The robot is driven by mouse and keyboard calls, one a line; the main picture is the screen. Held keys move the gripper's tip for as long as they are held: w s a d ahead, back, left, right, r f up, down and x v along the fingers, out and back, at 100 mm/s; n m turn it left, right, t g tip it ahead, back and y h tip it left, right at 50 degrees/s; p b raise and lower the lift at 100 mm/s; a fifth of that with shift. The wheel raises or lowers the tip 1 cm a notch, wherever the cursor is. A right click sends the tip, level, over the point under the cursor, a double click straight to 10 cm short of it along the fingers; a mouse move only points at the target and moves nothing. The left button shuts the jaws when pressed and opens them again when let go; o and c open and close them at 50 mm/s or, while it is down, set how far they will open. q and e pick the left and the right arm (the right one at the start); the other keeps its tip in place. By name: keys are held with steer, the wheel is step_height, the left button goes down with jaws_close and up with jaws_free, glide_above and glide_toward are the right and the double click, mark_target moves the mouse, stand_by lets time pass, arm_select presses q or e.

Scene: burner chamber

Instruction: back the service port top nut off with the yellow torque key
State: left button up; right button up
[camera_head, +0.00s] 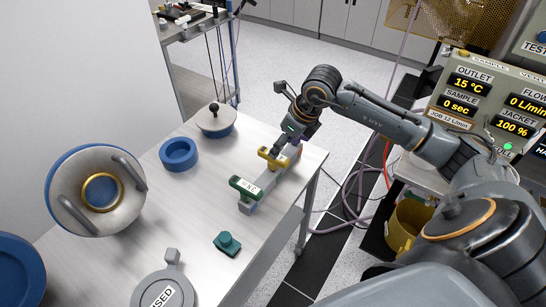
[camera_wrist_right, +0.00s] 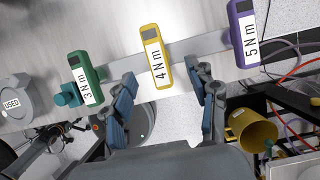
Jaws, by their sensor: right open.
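The yellow torque key (camera_head: 272,158), marked 4 N m, lies on a grey rack bar between two other keys. It also shows in the right wrist view (camera_wrist_right: 157,62). My right gripper (camera_head: 287,146) is at the rack, close to the yellow key. In the wrist view its fingers (camera_wrist_right: 165,92) are open, spread on either side of the yellow key's lower end, with nothing held. My left gripper is out of view.
A green 3 N m key (camera_head: 245,188) and a purple 5 N m key (camera_wrist_right: 243,35) flank the yellow one. A blue ring (camera_head: 178,154), a lidded pot (camera_head: 215,123), a teal block (camera_head: 227,244) and a USED lid (camera_head: 165,291) stand on the table. A yellow bucket (camera_head: 404,228) is at right.

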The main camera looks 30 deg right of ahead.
mark_target(273, 167)
steer(key=shift+w+a+f, duration=0.1)
steer(key=shift+w+f, duration=0.2)
steer(key=shift+f, duration=0.3)
steer(key=shift+w+a+f+p, duration=0.1)
steer(key=shift+a+f+p, duration=0.05)
steer(key=shift+f+p, duration=0.2)
steer(key=p+x, duration=0.1)
steer(key=x, duration=0.2)
steer(key=shift+w+a+f, duration=0.15)
steer(key=shift+a+f, duration=0.05)
steer(key=shift+w+f, duration=0.15)
steer(key=shift+f, duration=0.35)
steer(key=shift+r, duration=0.1)
jaws_close()
